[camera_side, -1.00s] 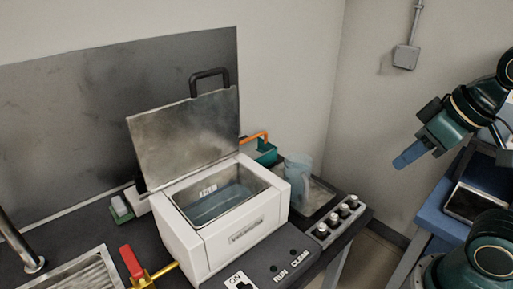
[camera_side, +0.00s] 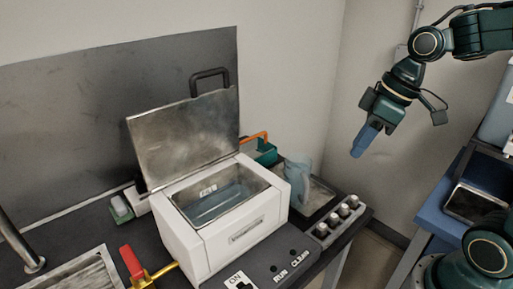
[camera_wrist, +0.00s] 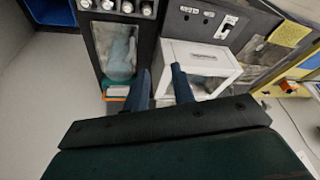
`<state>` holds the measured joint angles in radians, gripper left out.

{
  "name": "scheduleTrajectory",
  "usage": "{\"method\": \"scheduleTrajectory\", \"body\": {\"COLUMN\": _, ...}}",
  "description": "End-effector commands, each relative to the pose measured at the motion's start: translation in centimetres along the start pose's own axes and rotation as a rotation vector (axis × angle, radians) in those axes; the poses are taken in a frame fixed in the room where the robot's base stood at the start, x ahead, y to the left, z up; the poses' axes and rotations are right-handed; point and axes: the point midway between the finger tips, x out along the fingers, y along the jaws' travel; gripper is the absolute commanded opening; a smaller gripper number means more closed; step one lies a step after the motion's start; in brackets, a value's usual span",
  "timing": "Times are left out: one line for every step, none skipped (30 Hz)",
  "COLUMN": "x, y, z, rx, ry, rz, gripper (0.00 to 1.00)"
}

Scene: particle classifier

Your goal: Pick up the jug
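The jug (camera_side: 298,180) is pale blue and translucent. It stands upright in a shallow metal tray (camera_side: 322,196) to the right of the white machine. It also shows in the wrist view (camera_wrist: 121,50), up and left of my fingers. My gripper (camera_side: 358,153) has blue fingers and hangs in the air, above and to the right of the jug in the side view, well apart from it. In the wrist view my gripper (camera_wrist: 160,70) has its two fingers apart, with nothing between them.
The white machine (camera_side: 235,240) has its metal lid (camera_side: 185,140) raised, left of the jug. A green container with an orange handle (camera_side: 265,152) is behind. A blue table (camera_side: 440,210) stands at right.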

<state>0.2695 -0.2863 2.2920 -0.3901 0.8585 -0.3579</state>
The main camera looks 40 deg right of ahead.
Motion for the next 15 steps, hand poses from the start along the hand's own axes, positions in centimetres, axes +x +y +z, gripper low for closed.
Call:
{"method": "scheduleTrajectory", "body": {"x": 0.6, "y": 0.7, "z": -0.4, "rx": -0.02, "ry": -0.008, "rz": -0.026, "gripper": 0.25}}
{"method": "scheduleTrajectory", "body": {"x": 0.9, "y": 1.1, "z": -0.7, "rx": -0.036, "ry": -0.009, "rz": -0.04, "gripper": 0.25}}
{"method": "scheduleTrajectory", "body": {"x": 1.3, "y": 1.5, "z": -1.0, "rx": -0.058, "ry": -0.009, "rz": -0.06, "gripper": 0.25}}
{"method": "scheduleTrajectory", "body": {"x": 1.6, "y": 1.8, "z": -1.2, "rx": -0.073, "ry": -0.009, "rz": -0.076, "gripper": 0.25}}
{"method": "scheduleTrajectory", "body": {"x": 1.9, "y": 2.2, "z": -1.5, "rx": -0.09, "ry": -0.008, "rz": -0.09, "gripper": 0.25}}
{"method": "scheduleTrajectory", "body": {"x": 2.3, "y": 2.7, "z": -1.7, "rx": -0.11, "ry": -0.006, "rz": -0.111, "gripper": 0.25}}
{"method": "scheduleTrajectory", "body": {"x": 2.6, "y": 3.0, "z": -1.9, "rx": -0.125, "ry": -0.004, "rz": -0.126, "gripper": 0.25}}
{"method": "scheduleTrajectory", "body": {"x": 2.9, "y": 3.4, "z": -2.1, "rx": -0.141, "ry": -0.001, "rz": -0.142, "gripper": 0.25}}
{"method": "scheduleTrajectory", "body": {"x": 3.4, "y": 3.9, "z": -2.2, "rx": -0.16, "ry": 0.004, "rz": -0.163, "gripper": 0.25}}
{"method": "scheduleTrajectory", "body": {"x": 3.7, "y": 4.3, "z": -2.4, "rx": -0.174, "ry": 0.008, "rz": -0.179, "gripper": 0.25}}
{"method": "scheduleTrajectory", "body": {"x": 4.0, "y": 4.7, "z": -2.5, "rx": -0.19, "ry": 0.014, "rz": -0.194, "gripper": 0.25}}
{"method": "scheduleTrajectory", "body": {"x": 4.5, "y": 5.2, "z": -2.6, "rx": -0.207, "ry": 0.021, "rz": -0.215, "gripper": 0.25}}
{"method": "scheduleTrajectory", "body": {"x": 4.8, "y": 5.7, "z": -2.7, "rx": -0.223, "ry": 0.028, "rz": -0.23, "gripper": 0.25}}
{"method": "scheduleTrajectory", "body": {"x": 5.1, "y": 6.1, "z": -2.8, "rx": -0.236, "ry": 0.036, "rz": -0.246, "gripper": 0.25}}
{"method": "scheduleTrajectory", "body": {"x": 5.5, "y": 6.6, "z": -2.9, "rx": -0.254, "ry": 0.047, "rz": -0.266, "gripper": 0.25}}
